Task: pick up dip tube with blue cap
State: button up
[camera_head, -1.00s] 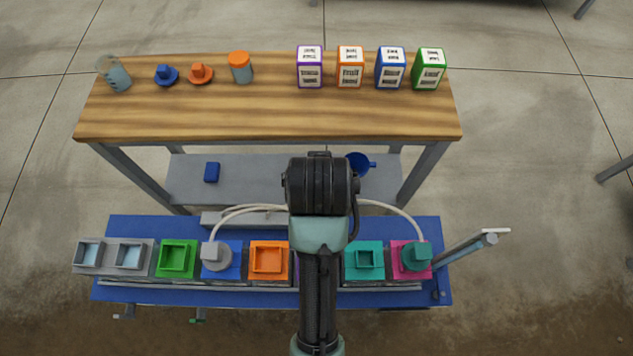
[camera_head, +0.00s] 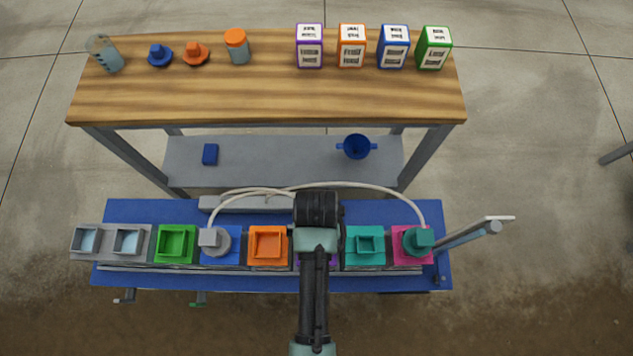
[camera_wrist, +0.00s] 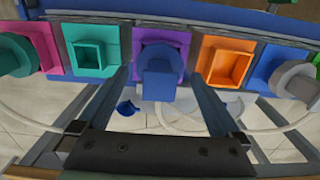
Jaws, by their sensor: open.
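The blue cap (camera_wrist: 158,82) of the dip tube sits on the purple-topped tank (camera_wrist: 178,42) in the wrist view. It has a round base and a block-shaped grip; any tube below it is hidden. My gripper (camera_wrist: 160,78) is open, its two fingers showing on either side of the cap, with nothing held. I cannot tell how far above the cap the fingertips are. In the head view my arm covers the cap, and only a sliver of the purple tank shows beside it.
A teal square-necked tank (camera_head: 365,244) and an orange one (camera_head: 268,245) flank the purple tank. Pale hoses (camera_head: 345,185) arch behind the row to capped blue and pink tanks. A wooden-topped bench (camera_head: 270,100) stands behind, with a blue funnel (camera_head: 357,147) on its lower shelf.

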notch_tip(320, 180, down, 4)
jog(key=shift+r, duration=0.2)
jog(key=c, duration=1.2)
